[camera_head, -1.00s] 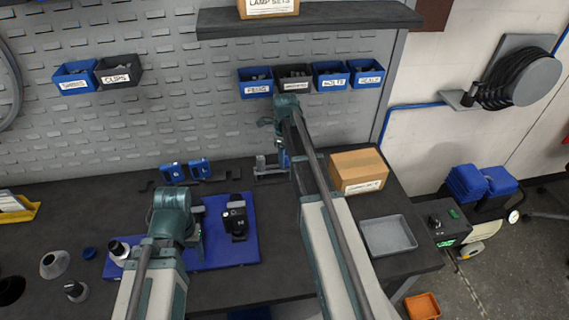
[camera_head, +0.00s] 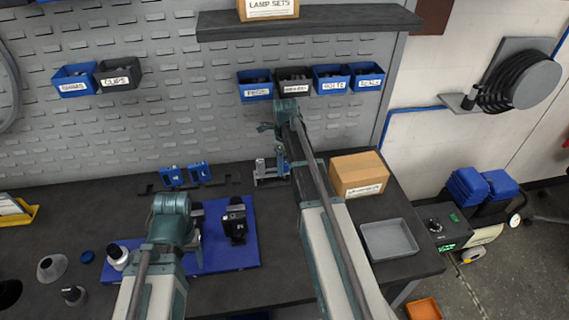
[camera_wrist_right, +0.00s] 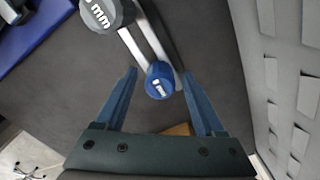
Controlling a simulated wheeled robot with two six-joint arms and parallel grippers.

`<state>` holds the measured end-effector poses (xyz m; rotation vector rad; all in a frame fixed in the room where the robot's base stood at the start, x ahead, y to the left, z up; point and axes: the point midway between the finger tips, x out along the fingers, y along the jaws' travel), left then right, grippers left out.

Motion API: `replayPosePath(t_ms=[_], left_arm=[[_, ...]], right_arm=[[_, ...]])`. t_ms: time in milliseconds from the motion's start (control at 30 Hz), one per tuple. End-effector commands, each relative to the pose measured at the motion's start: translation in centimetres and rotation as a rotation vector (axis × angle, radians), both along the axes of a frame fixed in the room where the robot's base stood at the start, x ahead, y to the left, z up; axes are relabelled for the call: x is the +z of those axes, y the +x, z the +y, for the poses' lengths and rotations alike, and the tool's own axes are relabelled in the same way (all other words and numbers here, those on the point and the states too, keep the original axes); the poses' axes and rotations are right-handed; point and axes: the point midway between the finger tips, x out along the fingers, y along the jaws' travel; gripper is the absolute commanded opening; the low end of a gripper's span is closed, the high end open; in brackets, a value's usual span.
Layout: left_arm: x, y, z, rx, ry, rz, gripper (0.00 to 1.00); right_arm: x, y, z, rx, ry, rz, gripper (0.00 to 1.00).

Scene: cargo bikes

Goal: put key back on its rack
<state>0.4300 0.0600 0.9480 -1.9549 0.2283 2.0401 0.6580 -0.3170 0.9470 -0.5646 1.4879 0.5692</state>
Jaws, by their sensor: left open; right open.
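My right gripper (camera_head: 283,155) is at the back of the bench, beside a small grey metal stand (camera_head: 270,172). In the right wrist view its fingers (camera_wrist_right: 160,73) are open either side of a blue round cap (camera_wrist_right: 160,80) on pale metal bars; contact cannot be told. A dark grey cylinder marked "mm" (camera_wrist_right: 100,14) is just beyond. Which piece is the key is unclear. A dark rail (camera_head: 215,183) with blue labelled pieces (camera_head: 185,175) stands left of the stand. My left gripper (camera_head: 197,222) is over the blue mat (camera_head: 240,258), its fingers mostly hidden by its wrist.
A black tool (camera_head: 236,222) lies on the mat. A cardboard box (camera_head: 358,174) and a grey tray (camera_head: 389,238) are right of my right arm. Labelled bins (camera_head: 255,88) hang on the panel behind. Small round parts (camera_head: 52,267) stand at left.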

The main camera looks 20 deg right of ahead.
Motion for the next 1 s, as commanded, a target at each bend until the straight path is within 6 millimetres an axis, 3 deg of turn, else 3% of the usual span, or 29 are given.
replayPosePath(t_ms=[367, 1000], left_arm=[[1.9, 0.0, 0.0, 0.0, 0.0, 0.0, 0.62], [11.1, 0.0, 0.0, 0.0, 0.0, 0.0, 0.62]], right_arm=[[1.9, 0.0, 0.0, 0.0, 0.0, 0.0, 0.71], [11.1, -0.1, -0.1, 0.0, 0.0, 0.0, 0.71]])
